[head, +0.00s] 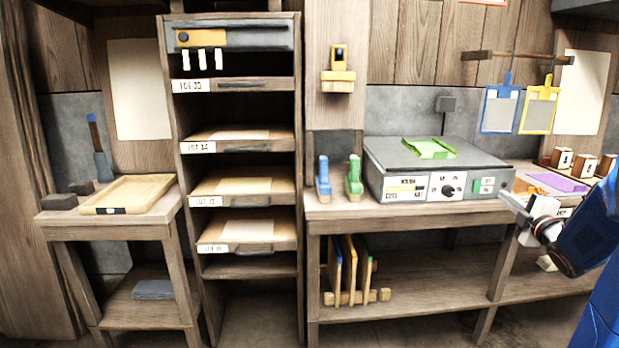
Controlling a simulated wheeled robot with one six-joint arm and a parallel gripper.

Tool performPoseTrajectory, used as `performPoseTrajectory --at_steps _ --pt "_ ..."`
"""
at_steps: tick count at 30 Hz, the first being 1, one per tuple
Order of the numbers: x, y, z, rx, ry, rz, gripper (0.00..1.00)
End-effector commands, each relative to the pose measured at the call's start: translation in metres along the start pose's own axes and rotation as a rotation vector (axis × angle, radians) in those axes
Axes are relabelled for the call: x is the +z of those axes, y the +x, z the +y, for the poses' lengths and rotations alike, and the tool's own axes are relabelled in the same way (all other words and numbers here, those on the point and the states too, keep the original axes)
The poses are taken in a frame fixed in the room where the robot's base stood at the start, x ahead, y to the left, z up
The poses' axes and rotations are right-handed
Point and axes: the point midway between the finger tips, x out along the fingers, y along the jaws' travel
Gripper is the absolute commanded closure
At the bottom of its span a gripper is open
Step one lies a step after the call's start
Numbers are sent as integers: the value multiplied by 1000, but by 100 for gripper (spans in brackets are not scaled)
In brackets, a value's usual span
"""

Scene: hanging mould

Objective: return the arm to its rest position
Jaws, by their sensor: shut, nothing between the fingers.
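My gripper (510,201) is at the right side of the head view, in front of the right end of the workbench (440,215). Its fingers are shut and hold nothing. My blue and dark arm reaches in from the right edge and hides part of the bench behind it. A blue mould frame (500,109) and a yellow mould frame (540,105) hang side by side from a wooden rail (515,57), above and apart from my gripper.
A grey machine (435,165) with a green piece (430,149) on top stands on the bench, left of my gripper. Several wooden blocks (562,159) and a purple sheet (557,181) lie near my arm. A drawer rack (172,150) and side table (110,222) stand left.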

Motion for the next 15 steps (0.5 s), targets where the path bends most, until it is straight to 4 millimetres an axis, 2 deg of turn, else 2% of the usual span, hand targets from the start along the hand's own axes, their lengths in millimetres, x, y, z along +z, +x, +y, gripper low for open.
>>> performPoseTrajectory --at_steps 1,8,11,15 --pt "-14 0 4 -19 31 -27 100" --pt "-59 -19 2 -136 252 -206 100" --pt "-80 -37 -4 -186 359 -280 100" --pt "-111 -70 -18 -262 517 -381 100"
